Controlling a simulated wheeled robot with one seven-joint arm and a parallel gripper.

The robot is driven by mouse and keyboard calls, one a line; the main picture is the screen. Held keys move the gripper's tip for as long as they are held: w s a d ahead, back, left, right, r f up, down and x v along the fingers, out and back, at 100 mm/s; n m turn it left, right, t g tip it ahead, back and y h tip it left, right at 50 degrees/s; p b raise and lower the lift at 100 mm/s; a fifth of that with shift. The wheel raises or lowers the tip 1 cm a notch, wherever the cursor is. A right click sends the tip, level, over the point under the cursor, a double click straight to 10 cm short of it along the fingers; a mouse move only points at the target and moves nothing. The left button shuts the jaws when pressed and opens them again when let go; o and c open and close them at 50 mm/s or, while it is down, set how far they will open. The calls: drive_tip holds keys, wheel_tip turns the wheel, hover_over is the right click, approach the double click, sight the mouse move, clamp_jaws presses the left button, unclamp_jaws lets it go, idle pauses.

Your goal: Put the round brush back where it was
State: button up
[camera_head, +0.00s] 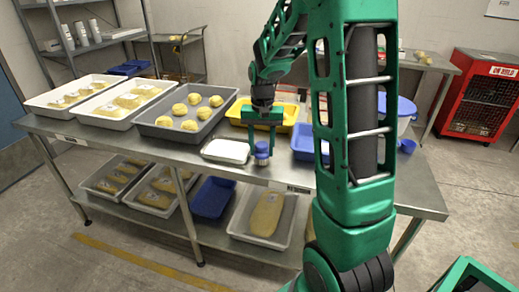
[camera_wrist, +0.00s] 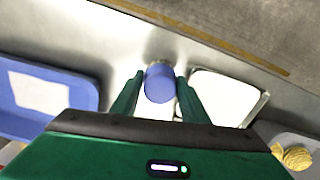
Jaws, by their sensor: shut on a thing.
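The round brush (camera_head: 262,151) shows as a small blue cylinder at the front middle of the steel table (camera_head: 400,188). In the wrist view the blue brush (camera_wrist: 159,86) sits upright between the two green fingers. My gripper (camera_head: 262,143) points down over it and is shut on it; the gripper also shows in the wrist view (camera_wrist: 160,80). I cannot tell whether the brush's lower end touches the table. Its underside is hidden.
A white shallow tray (camera_head: 226,151) lies close to the left of the brush, and a blue tray (camera_head: 303,142) to its right. A yellow tray (camera_head: 238,116) stands behind. A grey tray (camera_head: 160,131) of dough pieces is farther left. The table's front edge is close.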

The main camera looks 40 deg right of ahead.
sight(263, 145)
drive_tip(key=shift+f, duration=0.2)
drive_tip(key=o, duration=1.4)
wheel_tip(263, 145, up, 11)
drive_tip(key=shift+r, duration=0.15)
drive_tip(key=s+a+f+n, duration=0.1)
drive_tip(key=s+f, duration=0.1)
drive_tip(key=s, duration=1.2)
drive_tip(key=s+a+f, duration=0.2)
drive_tip(key=s, duration=1.2)
drive_tip(key=shift+s+n, duration=0.3)
drive_tip(key=shift+n, duration=0.1)
drive_tip(key=shift+f, duration=0.1)
